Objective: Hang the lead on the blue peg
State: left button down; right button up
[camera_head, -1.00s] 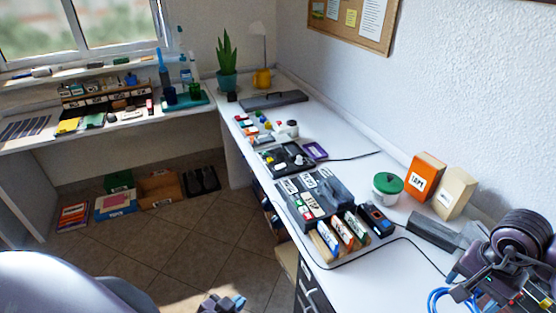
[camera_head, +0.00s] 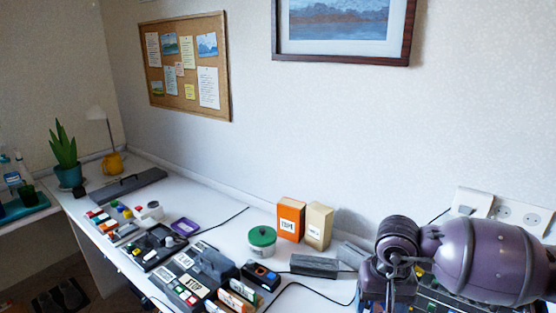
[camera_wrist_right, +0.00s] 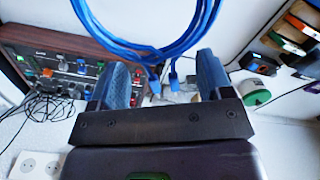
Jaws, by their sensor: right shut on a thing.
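The lead (camera_wrist_right: 158,48) is a bright blue cable looped in a coil. In the right wrist view it arches across the top, and its ends come down between the fingers of my right gripper (camera_wrist_right: 163,78), which is shut on it. In the head view my right arm comes in from the right over the desk; its fingers and the lead cannot be made out there. I cannot make out a blue peg in either view now. My left gripper is not in view.
The white desk (camera_head: 215,228) holds a green-lidded tub (camera_head: 262,243), an orange box (camera_head: 290,219), a cream box (camera_head: 318,226) and a dark grey block (camera_head: 314,266). A panel with several knobs (camera_wrist_right: 70,62) lies near my right gripper. A corkboard (camera_head: 186,66) and picture hang on the wall.

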jog(key=shift+s+d+r+n, duration=0.6)
jog(key=shift+d+r+n, duration=0.15)
jog(key=shift+r, duration=0.1)
jog(key=w+a+f+m, duration=0.3)
jog(key=a+f+m, duration=0.1)
jog(key=a+f, duration=0.1)
jog(key=shift+w+a+f, duration=0.15)
jog(key=shift+a+f, duration=0.05)
jog(key=shift+f, duration=0.05)
jog(key=shift+m, duration=0.25)
